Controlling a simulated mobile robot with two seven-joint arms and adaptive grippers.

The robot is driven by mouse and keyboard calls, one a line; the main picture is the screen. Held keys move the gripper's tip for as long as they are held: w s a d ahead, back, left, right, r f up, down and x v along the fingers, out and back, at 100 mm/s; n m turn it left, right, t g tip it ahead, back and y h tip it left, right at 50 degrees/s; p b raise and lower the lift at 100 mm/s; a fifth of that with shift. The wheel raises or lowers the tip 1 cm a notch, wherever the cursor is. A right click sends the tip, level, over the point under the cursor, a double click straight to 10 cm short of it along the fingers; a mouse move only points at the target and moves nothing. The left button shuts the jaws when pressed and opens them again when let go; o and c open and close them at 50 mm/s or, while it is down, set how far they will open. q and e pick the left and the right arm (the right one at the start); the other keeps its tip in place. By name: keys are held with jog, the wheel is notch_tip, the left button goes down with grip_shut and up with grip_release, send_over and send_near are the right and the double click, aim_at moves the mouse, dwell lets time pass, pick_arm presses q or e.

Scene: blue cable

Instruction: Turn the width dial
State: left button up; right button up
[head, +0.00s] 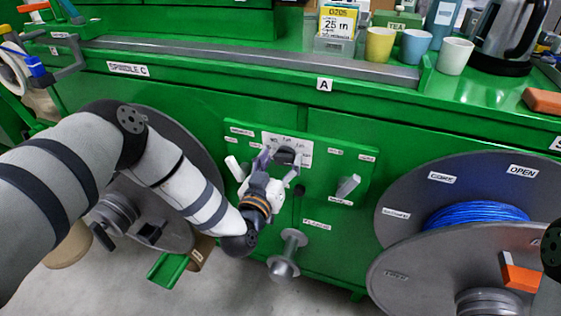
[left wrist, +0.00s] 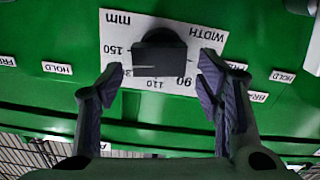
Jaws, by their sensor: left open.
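The width dial is a black knob (left wrist: 160,55) on a white scale plate (left wrist: 116,27) marked WIDTH and mm, with numbers including 150, 110 and 90. In the head view the plate (head: 301,147) is on the green control panel, and the dial (head: 286,156) is partly covered by my gripper. My left gripper (head: 276,160) is right in front of the dial. In the left wrist view my left gripper (left wrist: 162,80) is open, with one finger on each side of the knob and visible gaps to it. My right gripper is out of view.
Lever handles stick out left (head: 235,168) and right (head: 347,187) of the dial. A grey spindle (head: 288,255) protrudes below. A large reel with blue cable (head: 475,214) stands at right, another reel (head: 185,150) behind my left arm. Cups (head: 455,56) stand on the bench above.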

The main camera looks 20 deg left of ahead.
pick_arm(q)
jog(key=c, duration=1.2)
jog(key=shift+o, duration=0.2)
jog(key=n, duration=0.3)
jog(key=shift+a+f+n, duration=0.1)
jog(key=shift+a+n, duration=0.1)
jog(key=shift+n, duration=0.2)
jog(key=n, duration=0.3)
jog(key=shift+a+f+n+b, duration=0.15)
jog(key=shift+n+b, duration=0.15)
jog(key=shift+b, duration=0.05)
jog(key=n, duration=0.3)
jog(key=n+b, duration=0.1)
jog(key=shift+a+f+n, duration=0.15)
jog(key=shift+f+n, duration=0.1)
jog(key=shift+n, duration=0.05)
jog(key=shift+f+n+b, duration=0.1)
jog(key=shift+n+b, duration=0.35)
jog(key=shift+n, duration=1.35)
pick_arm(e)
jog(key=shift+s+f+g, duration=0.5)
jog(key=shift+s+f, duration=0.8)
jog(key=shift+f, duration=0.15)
